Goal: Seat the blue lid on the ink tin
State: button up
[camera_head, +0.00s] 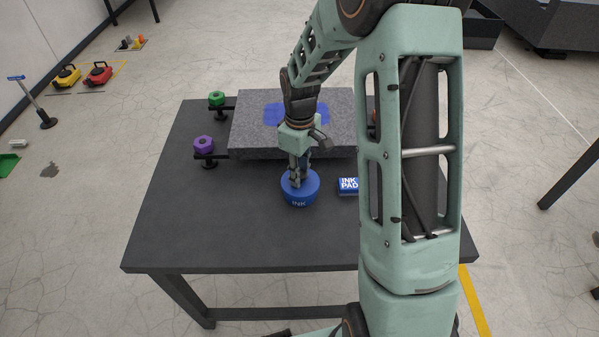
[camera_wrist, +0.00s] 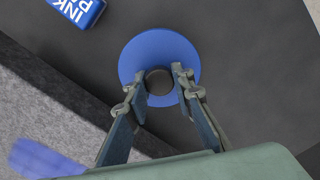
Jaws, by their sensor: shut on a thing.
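The blue ink tin (camera_head: 299,203), lettered INK, stands on the dark table. The round blue lid (camera_head: 312,184) lies over its top; it also shows in the wrist view (camera_wrist: 185,55) as a flat disc with a dark round knob. My gripper (camera_head: 299,182) points down at the middle of the lid. In the wrist view my gripper's fingers (camera_wrist: 160,76) stand on both sides of the knob and are shut on it. The tin is hidden under the lid in the wrist view. I cannot tell whether a gap remains between lid and tin.
A blue ink pad box (camera_head: 348,187) lies right of the tin. Behind is a speckled granite slab (camera_head: 247,138) with a blue patch on top. Purple (camera_head: 204,144) and green (camera_head: 216,98) knobs stand at its left. The table's (camera_head: 200,225) front left is clear.

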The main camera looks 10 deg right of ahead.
jog(key=shift+f, duration=0.3)
jog(key=o, duration=1.1)
notch_tip(320, 180, up, 12)
dwell(0.5)
